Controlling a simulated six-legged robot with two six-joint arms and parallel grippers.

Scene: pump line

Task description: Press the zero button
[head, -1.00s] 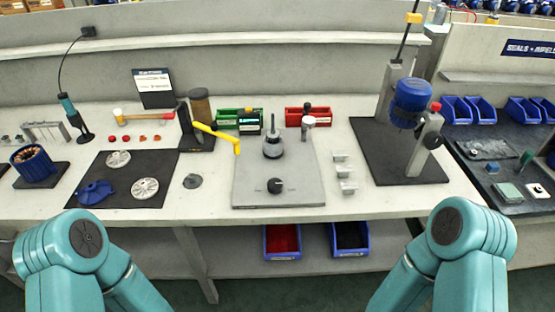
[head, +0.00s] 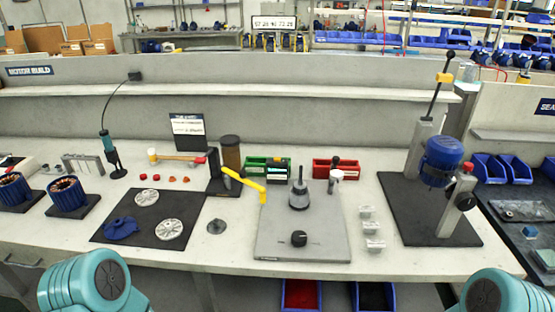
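I cannot make out a button marked zero in the head view. A black knob (head: 299,238) sits at the front of a grey plate (head: 330,247) on the bench, with small marks beside it that I cannot read. A red button-like cap (head: 468,167) tops the grey post beside the blue motor at the right. A flat grey device (head: 522,210) lies on the dark surface at the far right, too small to read. Only my teal arm links show at the bottom corners. Both grippers are out of view.
A black mat (head: 110,233) with discs lies at left. Bare bench shows along the front edge.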

